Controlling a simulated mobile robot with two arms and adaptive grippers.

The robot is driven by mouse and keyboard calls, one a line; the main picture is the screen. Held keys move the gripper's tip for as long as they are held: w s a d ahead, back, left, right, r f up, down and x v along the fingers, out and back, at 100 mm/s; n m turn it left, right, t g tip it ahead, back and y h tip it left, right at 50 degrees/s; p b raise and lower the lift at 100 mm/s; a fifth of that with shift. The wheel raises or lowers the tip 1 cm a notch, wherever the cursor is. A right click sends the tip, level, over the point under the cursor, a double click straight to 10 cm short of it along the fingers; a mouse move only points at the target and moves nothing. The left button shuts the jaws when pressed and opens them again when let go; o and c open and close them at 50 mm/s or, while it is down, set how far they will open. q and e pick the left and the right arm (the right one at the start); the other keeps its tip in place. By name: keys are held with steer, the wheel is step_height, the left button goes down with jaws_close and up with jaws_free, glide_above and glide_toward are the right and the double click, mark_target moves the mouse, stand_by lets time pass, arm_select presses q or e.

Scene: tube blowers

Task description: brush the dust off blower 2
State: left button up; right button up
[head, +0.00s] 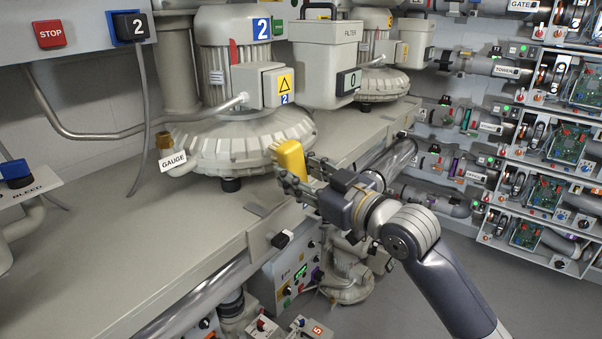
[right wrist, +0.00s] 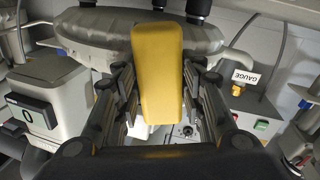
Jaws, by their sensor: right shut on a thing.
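Blower 2 (head: 250,140) stands on the grey bench at upper middle in the head view, a pale motor on a round ribbed housing with a blue "2" label. Its housing also shows at the top of the right wrist view (right wrist: 100,35). My right gripper (head: 288,178) is shut on a yellow block-shaped thing (head: 291,157), probably the brush. It is held upright at the right front edge of the housing; I cannot tell if they touch. In the right wrist view the yellow thing (right wrist: 157,70) sits between the fingers; no bristles show. My left gripper is out of view.
A FILTER box (head: 325,62) and another blower (head: 372,82) stand right of blower 2. A GAUGE tag (head: 173,161) hangs at its left. A red STOP button (head: 50,34) is on the upper panel. The bench's front left (head: 130,245) is clear. Racks (head: 545,150) fill the right.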

steer(key=shift+w+a, duration=0.4)
